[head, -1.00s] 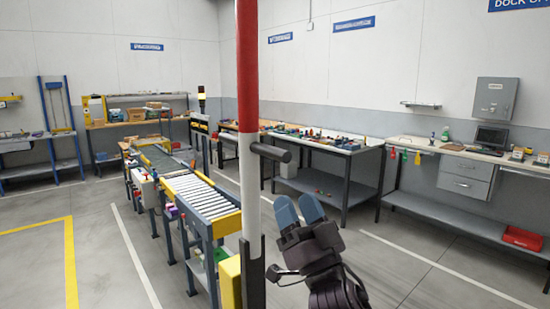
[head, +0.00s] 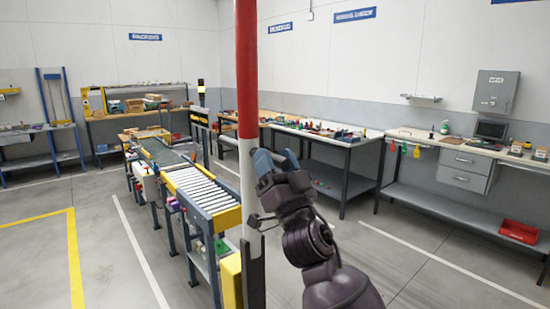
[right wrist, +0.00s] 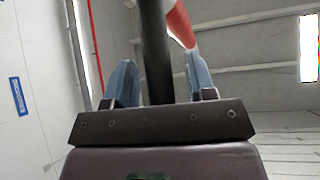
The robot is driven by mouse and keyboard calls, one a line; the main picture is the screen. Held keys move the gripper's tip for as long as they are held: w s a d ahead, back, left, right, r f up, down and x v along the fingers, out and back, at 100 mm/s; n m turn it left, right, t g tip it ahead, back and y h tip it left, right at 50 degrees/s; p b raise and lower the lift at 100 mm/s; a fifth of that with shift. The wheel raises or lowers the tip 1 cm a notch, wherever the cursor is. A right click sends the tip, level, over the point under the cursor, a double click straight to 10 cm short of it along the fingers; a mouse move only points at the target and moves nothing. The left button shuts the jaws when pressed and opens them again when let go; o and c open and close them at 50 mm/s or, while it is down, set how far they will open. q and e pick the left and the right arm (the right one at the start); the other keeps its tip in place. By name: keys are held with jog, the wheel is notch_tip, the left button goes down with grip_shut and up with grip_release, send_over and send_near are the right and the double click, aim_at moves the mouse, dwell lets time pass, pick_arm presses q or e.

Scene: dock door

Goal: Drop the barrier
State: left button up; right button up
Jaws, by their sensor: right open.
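The barrier (head: 248,80) is a red and white pole standing upright in the middle of the head view, in a dark bracket at its lower end. Its dark handle is hidden behind my right gripper in the head view. In the right wrist view, the black handle (right wrist: 155,55) runs between the two blue fingers, with the red and white barrier (right wrist: 180,24) just beyond. My right gripper (head: 274,160) is open, its fingers on either side of the handle, close beside the pole. Whether a finger touches the handle I cannot tell. My left gripper is out of view.
A roller conveyor (head: 202,192) stands left of the pole. A workbench (head: 345,140) with small items is behind, and a longer bench (head: 420,142) runs along the right wall. The grey floor between the barrier and the right bench is clear.

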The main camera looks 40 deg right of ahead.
grip_shut()
dwell(0.3)
